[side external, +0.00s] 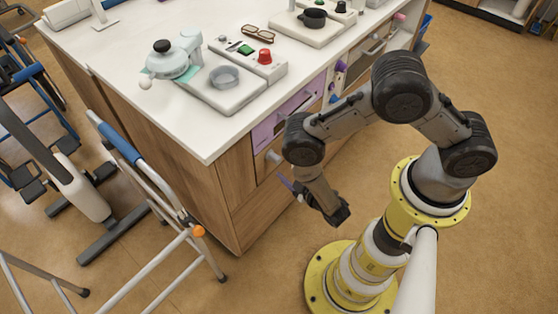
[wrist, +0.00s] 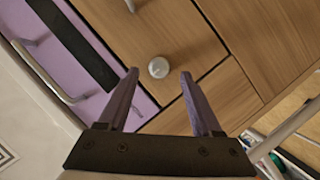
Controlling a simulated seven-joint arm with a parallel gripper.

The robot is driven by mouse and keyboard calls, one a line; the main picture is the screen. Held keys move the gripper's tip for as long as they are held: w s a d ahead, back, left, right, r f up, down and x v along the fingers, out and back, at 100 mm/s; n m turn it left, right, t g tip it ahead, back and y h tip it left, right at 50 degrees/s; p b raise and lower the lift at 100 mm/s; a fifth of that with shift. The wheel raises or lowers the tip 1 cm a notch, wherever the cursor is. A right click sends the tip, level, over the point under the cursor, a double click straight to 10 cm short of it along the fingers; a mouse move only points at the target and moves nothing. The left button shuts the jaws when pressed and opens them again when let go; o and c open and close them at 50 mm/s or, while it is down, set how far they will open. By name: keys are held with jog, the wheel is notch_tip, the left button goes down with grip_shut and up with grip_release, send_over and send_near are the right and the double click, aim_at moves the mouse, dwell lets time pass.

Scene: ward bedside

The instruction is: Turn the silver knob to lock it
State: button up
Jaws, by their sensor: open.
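The silver knob (wrist: 158,67) is a small round knob on a wooden front of the cabinet. In the wrist view it shows between and just beyond my fingertips. In the side view the knob (side external: 273,156) sits below the purple drawer, near the cabinet corner. My gripper (wrist: 159,74) is open with two purple fingers and nothing between them. In the side view my gripper (side external: 291,186) hangs low in front of the cabinet, its fingers pointing toward it. It appears apart from the knob; the exact gap cannot be told.
The purple drawer (side external: 285,119) with a bar handle adjoins the knob's panel. The white countertop (side external: 130,98) holds a device with a red knob (side external: 265,56) and a pale green apparatus (side external: 173,57). A walking frame (side external: 150,180) stands left of the cabinet. Floor in front is open.

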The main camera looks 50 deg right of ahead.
aim_at(280, 162)
jog(key=shift+x, duration=2.5)
jog(key=shift+c, duration=0.3)
grip_shut()
